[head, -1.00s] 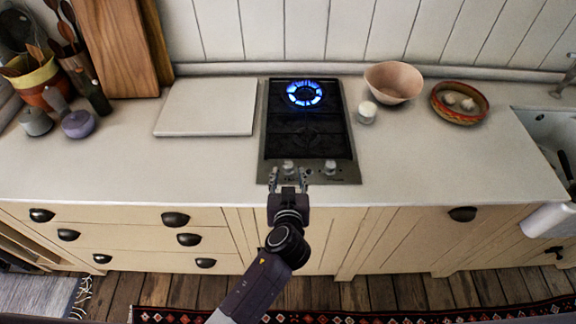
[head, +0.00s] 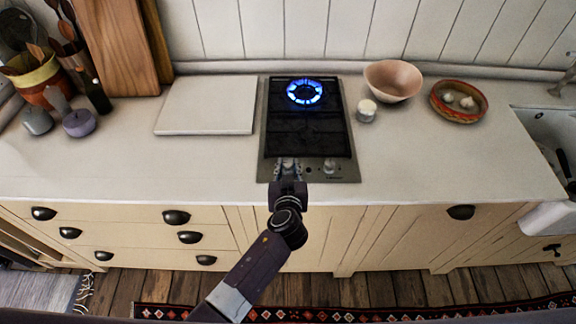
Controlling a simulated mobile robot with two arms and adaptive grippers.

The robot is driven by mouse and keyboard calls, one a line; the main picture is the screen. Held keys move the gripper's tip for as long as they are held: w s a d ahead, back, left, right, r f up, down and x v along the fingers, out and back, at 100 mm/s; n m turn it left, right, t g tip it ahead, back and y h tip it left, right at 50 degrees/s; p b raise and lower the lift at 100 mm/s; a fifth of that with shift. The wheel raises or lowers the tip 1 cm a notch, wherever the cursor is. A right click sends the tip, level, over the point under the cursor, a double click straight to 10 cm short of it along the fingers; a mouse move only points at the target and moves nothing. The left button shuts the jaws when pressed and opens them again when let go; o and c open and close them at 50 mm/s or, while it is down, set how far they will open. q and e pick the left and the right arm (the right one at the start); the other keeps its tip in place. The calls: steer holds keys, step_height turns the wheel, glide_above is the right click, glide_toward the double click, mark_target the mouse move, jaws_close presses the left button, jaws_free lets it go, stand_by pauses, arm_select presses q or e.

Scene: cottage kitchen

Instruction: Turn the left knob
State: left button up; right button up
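The two-burner gas hob (head: 348,173) is set in the counter, its rear burner (head: 305,92) lit with a blue flame. The left knob sits on the hob's front strip and is mostly hidden by my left gripper (head: 287,167). The gripper's fingers are drawn in close around the knob, one on each side, and look shut on it. The right knob (head: 330,166) stands free on the same strip. My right gripper is not in view.
A white board (head: 206,106) lies left of the hob. A white candle-like jar (head: 366,110), a pink bowl (head: 393,81) and a patterned dish (head: 459,102) stand to its right. The counter in front of them is clear.

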arm_select(q)
jaws_close()
